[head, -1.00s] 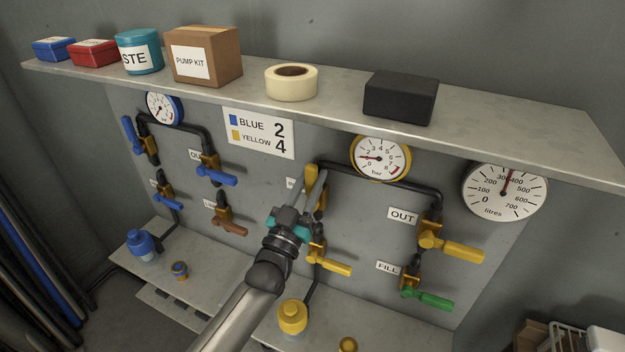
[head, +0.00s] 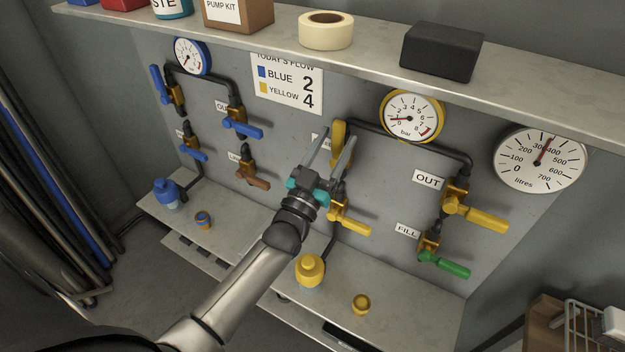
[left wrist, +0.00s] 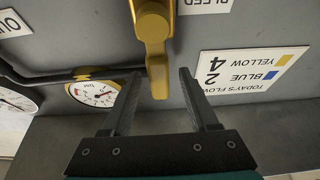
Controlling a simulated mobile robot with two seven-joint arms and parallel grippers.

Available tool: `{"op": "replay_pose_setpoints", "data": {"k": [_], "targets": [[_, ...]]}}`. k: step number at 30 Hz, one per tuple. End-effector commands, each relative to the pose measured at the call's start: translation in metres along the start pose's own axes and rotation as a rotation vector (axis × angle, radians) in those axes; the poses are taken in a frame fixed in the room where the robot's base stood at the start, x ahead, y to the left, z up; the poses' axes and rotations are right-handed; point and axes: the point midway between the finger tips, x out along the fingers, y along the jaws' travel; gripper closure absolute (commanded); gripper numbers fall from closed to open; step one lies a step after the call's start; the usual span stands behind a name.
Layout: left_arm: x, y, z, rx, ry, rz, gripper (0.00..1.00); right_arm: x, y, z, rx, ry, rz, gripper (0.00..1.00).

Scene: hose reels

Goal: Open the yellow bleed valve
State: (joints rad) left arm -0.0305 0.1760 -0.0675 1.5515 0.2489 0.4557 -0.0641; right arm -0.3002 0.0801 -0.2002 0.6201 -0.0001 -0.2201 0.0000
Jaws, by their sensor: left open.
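The yellow bleed valve has an upright yellow lever (head: 339,131) at the left of the yellow pipework. In the left wrist view, which is upside down, its lever (left wrist: 157,62) hangs between my finger lines, beside a BLEED label (left wrist: 205,4). My left gripper (head: 335,145) is open in front of the lever, one finger on each side; it also shows in the left wrist view (left wrist: 158,95). A gap shows on both sides of the lever in that view, and no finger visibly touches it. The head view hides the valve's lower part behind the gripper. My right gripper is not in view.
A second yellow lever (head: 352,226) lies just below my gripper. The yellow gauge (head: 411,117), OUT valve (head: 476,213) and green FILL lever (head: 444,264) are at right. A shelf (head: 365,62) juts out above. Blue valves (head: 241,127) are at left.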

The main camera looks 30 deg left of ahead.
Motion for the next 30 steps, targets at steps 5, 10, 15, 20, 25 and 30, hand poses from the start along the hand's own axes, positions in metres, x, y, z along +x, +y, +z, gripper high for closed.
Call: {"op": "replay_pose_setpoints", "data": {"k": [5,10,15,20,25,30], "targets": [[-0.034,0.0,0.002,0.0,-0.004,0.0,0.4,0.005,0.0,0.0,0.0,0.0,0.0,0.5],[-0.066,0.0,0.002,-0.001,-0.004,0.0,0.4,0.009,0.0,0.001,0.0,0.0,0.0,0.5],[-0.098,0.0,0.002,0.0,-0.005,0.0,0.4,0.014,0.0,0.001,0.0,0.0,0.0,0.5],[-0.121,0.0,0.002,0.0,-0.004,0.0,0.4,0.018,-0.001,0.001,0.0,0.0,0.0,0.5],[-0.134,0.0,0.001,0.0,-0.003,0.0,0.4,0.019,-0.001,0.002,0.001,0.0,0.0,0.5],[-0.137,0.0,0.0,0.0,-0.001,0.0,0.4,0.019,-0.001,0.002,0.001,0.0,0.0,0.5]]}}
